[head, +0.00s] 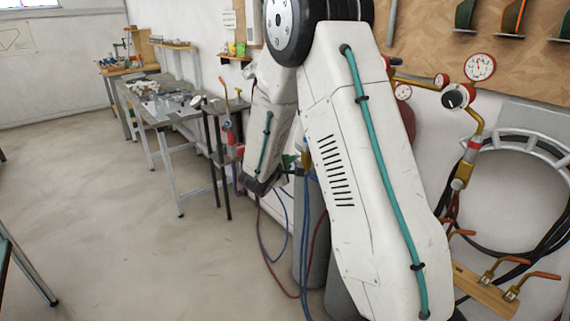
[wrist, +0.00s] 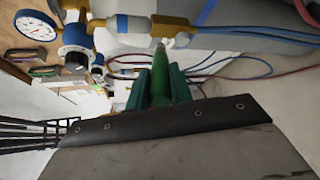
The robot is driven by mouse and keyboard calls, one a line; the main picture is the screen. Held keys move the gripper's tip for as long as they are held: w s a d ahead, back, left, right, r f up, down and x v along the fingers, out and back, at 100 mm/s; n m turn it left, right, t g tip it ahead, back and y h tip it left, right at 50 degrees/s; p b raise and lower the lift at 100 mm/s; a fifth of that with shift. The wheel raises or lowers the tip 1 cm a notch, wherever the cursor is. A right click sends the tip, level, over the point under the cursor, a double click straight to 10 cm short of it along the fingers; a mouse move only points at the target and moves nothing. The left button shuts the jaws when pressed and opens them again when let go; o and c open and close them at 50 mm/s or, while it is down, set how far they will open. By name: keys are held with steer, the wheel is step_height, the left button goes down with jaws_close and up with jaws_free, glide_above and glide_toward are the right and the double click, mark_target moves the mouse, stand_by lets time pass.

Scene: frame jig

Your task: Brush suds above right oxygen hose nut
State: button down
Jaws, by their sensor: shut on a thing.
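In the wrist view, my gripper (wrist: 160,88) has two dark green fingers shut on a green brush (wrist: 160,68). The brush's narrow tip points up the picture, at or just below a brass hose nut (wrist: 174,27). I cannot tell whether they touch. The nut joins a white fitting with a blue band (wrist: 122,24) to a blue hose (wrist: 250,34) on the right. In the head view my arm hides most of the gripper, the brush and this nut.
A gauge (wrist: 35,26) and a blue-rimmed regulator knob (wrist: 74,59) are left of the nut. In the head view, a red-banded regulator (head: 458,97) and coiled black hoses (head: 550,240) hang at right. Grey cylinders (head: 307,245) stand behind my arm. The left floor is clear.

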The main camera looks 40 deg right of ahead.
steer(key=shift+d, duration=0.7)
steer(key=shift+s, duration=0.1)
stand_by(1.5)
steer(key=shift+a, duration=3)
